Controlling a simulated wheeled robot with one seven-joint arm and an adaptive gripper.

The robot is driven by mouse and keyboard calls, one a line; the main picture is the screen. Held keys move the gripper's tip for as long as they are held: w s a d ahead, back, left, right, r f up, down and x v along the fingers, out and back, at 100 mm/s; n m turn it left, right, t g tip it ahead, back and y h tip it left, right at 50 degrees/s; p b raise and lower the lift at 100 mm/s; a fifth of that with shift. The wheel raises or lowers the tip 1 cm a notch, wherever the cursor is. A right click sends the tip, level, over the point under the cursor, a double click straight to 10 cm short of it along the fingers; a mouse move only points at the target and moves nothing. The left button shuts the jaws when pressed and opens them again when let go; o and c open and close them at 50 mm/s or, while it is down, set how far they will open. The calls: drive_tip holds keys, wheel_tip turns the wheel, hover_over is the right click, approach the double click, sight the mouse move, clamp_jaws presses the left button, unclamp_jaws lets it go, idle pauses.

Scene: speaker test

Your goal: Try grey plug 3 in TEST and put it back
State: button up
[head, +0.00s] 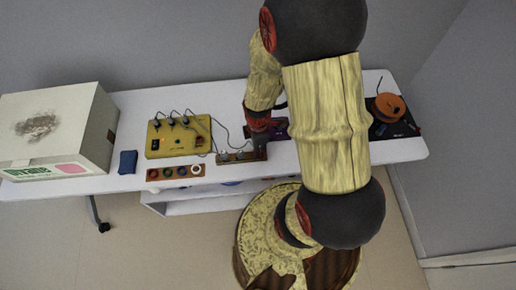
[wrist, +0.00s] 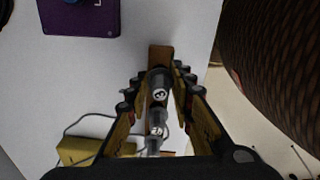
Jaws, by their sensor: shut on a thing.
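My gripper (wrist: 160,82) is shut on a grey plug (wrist: 159,92) whose top mark looks like a 3. The plug is over a brown wooden rack (wrist: 160,54); I cannot tell whether it is seated or slightly lifted. Other grey plugs (wrist: 157,130) stand in line behind it. In the head view my gripper (head: 259,140) is at the right end of the rack (head: 228,159) and hides the held plug. The yellow box (head: 165,145) stands left of the rack, with several plugs and cables along its top; its TEST label is too small to read.
A purple box (wrist: 80,18) lies behind the rack. A strip with coloured rings (head: 175,172), a blue block (head: 127,162) and a large carton (head: 55,130) are to the left. An orange reel (head: 389,107) sits on a dark mat at right. Cables lie behind the rack.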

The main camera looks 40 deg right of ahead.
drive_tip(key=shift+f+b, duration=0.35)
drive_tip(key=shift+f, duration=0.25)
drive_tip(key=o, duration=1.1)
drive_tip(key=shift+r+p, duration=3.3)
drive_tip(key=shift+r, duration=0.5)
